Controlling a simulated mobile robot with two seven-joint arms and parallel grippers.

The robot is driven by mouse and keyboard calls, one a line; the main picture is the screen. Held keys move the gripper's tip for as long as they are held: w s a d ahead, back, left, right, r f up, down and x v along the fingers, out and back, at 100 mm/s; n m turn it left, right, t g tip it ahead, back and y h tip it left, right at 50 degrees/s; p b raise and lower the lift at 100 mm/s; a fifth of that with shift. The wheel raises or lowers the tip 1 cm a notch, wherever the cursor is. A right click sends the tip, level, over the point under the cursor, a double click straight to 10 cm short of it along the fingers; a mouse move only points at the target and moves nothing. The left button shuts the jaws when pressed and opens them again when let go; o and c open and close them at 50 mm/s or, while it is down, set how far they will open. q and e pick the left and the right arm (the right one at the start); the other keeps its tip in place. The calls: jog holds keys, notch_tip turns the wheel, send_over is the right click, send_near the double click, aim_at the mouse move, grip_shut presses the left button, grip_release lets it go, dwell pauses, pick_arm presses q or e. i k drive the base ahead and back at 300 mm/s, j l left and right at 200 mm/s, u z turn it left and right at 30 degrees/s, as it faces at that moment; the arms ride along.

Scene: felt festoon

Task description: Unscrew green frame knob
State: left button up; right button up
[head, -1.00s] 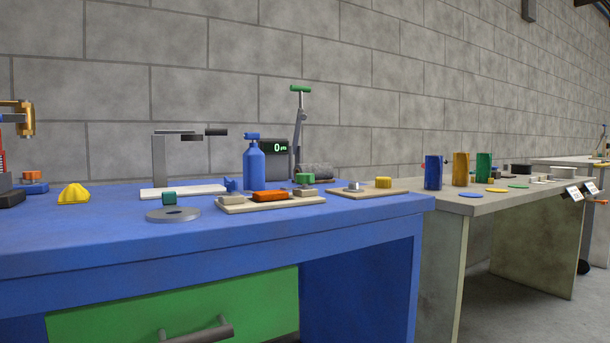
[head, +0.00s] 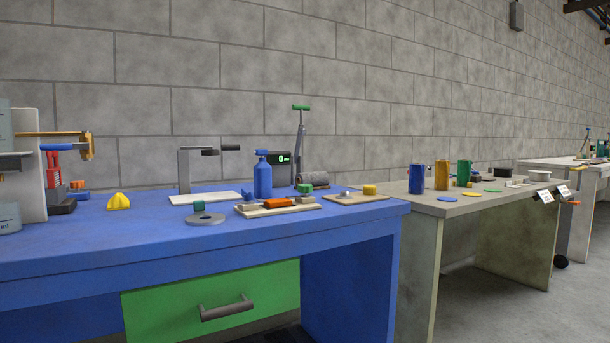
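A small green knob-like piece (head: 304,188) stands at the back right of a pale board (head: 252,212) on the blue bench. The board also carries an orange block (head: 279,202) and small beige blocks. Another small green block (head: 199,205) sits on a grey disc (head: 207,219) left of the board. I cannot tell from here which green piece is the frame knob, or how either is fastened. Neither of my grippers is in view.
The blue bench (head: 100,240) has a green drawer (head: 150,318). A blue bottle (head: 262,180), a yellow piece (head: 119,202) and a white shelf unit (head: 35,195) stand on it. A grey bench (head: 475,204) with coloured cups adjoins at right. Floor is open at lower right.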

aim_at(306, 189)
jog(key=i+j, duration=0.1)
jog(key=i, duration=0.85)
jog(key=l+z, duration=0.05)
